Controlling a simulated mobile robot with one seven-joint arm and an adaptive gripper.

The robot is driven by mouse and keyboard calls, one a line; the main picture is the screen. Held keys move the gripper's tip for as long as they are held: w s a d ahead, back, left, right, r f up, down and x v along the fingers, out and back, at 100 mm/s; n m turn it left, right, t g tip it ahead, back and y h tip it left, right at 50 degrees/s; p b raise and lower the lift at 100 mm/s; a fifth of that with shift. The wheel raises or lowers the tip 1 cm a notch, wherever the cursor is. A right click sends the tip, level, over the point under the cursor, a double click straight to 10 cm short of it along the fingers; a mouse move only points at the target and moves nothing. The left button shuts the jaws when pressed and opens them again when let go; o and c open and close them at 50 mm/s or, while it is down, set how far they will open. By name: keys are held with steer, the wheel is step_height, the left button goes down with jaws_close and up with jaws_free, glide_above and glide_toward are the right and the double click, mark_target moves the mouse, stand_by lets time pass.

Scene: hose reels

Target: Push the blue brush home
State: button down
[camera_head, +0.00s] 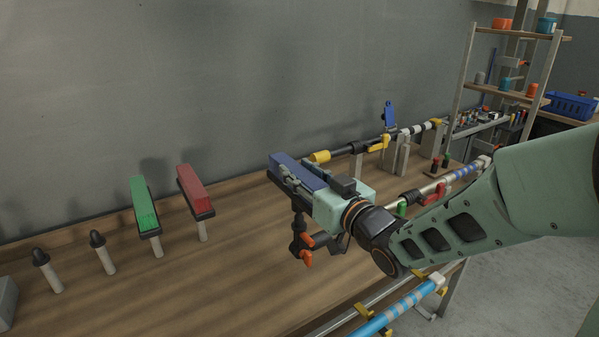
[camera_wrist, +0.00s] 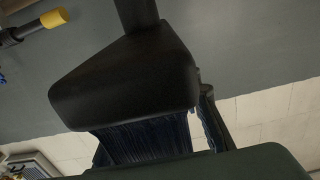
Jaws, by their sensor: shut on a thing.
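The blue brush (camera_head: 285,167) is at my gripper (camera_head: 296,178) in the head view, above the workbench. Its blue bristle block points up and to the left there. In the wrist view the brush shows as a black back with dark blue bristles (camera_wrist: 140,140) beside it. A dark bar runs from the black back to the top edge of the wrist view. My gripper is shut on the blue brush; its fingers partly hide the brush. I cannot tell whether the brush touches a post.
A green brush (camera_head: 144,205) and a red brush (camera_head: 193,188) stand on short posts to the left. Two dark-tipped posts (camera_head: 97,240) stand further left. A black fixture with orange handles (camera_head: 307,250) is just below my gripper. A yellow-ended rod (camera_head: 319,156) lies close behind.

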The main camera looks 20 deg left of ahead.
mark_target(299, 205)
steer(key=shift+f, duration=0.1)
steer(key=shift+f+b, duration=0.35)
steer(key=shift+b, duration=0.1)
steer(key=shift+f+b, duration=1.75)
steer(key=shift+f, duration=0.1)
steer(key=c, duration=1.3)
jaws_free()
steer(key=shift+f, duration=0.1)
steer(key=v, duration=0.7)
steer(key=shift+s+d, duration=0.2)
steer(key=shift+s, duration=0.05)
